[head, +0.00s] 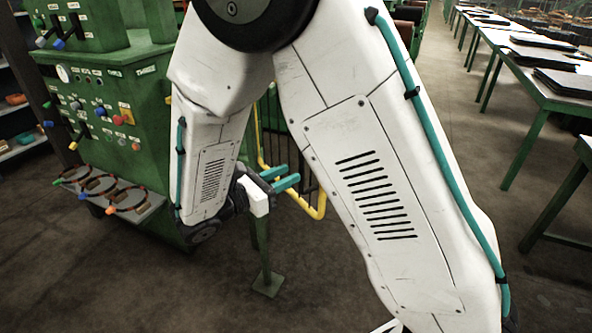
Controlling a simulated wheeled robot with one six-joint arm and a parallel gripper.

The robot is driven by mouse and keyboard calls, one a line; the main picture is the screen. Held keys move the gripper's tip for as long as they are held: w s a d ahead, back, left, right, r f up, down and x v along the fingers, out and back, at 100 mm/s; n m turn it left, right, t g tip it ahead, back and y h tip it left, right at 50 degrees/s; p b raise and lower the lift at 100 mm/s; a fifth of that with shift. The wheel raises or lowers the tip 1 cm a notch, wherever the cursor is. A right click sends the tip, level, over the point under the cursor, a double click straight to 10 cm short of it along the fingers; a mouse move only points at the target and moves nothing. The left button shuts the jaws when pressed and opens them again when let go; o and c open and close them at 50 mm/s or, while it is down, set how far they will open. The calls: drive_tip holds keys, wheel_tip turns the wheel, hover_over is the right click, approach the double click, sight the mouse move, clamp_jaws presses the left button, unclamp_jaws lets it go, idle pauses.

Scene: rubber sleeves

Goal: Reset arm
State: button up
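My white arm with teal cables fills the middle of the head view, folded with its elbow at the top. My gripper (292,173) hangs low near the centre and points right, away from the green machine. Its two teal fingers are apart, and I see nothing between them. A yellow rail and a green post stand close by it in the picture. I cannot tell whether the gripper touches them. No rubber sleeve is clearly recognisable.
A green machine (140,155) with coloured knobs stands at left. Its low ledge (152,208) carries several ring-shaped items with coloured ends. A yellow rail (318,212) and green post (268,283) are near the centre. Tables (545,97) with dark slabs line the right. Floor between is clear.

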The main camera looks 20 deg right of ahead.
drive_tip(key=v, duration=0.2)
drive_tip(key=shift+s+a, duration=0.1)
drive_tip(key=shift+a, duration=0.15)
drive_tip(key=s+d+m+g+y, duration=0.2)
drive_tip(key=s+m+g+y, duration=0.25)
drive_tip(key=s, duration=0.25)
drive_tip(key=s+d+m+g+y, duration=0.3)
drive_tip(key=s+m+y, duration=0.1)
drive_tip(key=s+m, duration=0.2)
drive_tip(key=s+d+r+m+t+y, duration=0.2)
drive_tip(key=s+r+m+t+y, duration=0.3)
drive_tip(key=s+r+m+y, duration=0.4)
drive_tip(key=shift+s+d+r+m, duration=0.2)
drive_tip(key=shift+s+r+m, duration=0.3)
drive_tip(key=shift+s+m, duration=0.05)
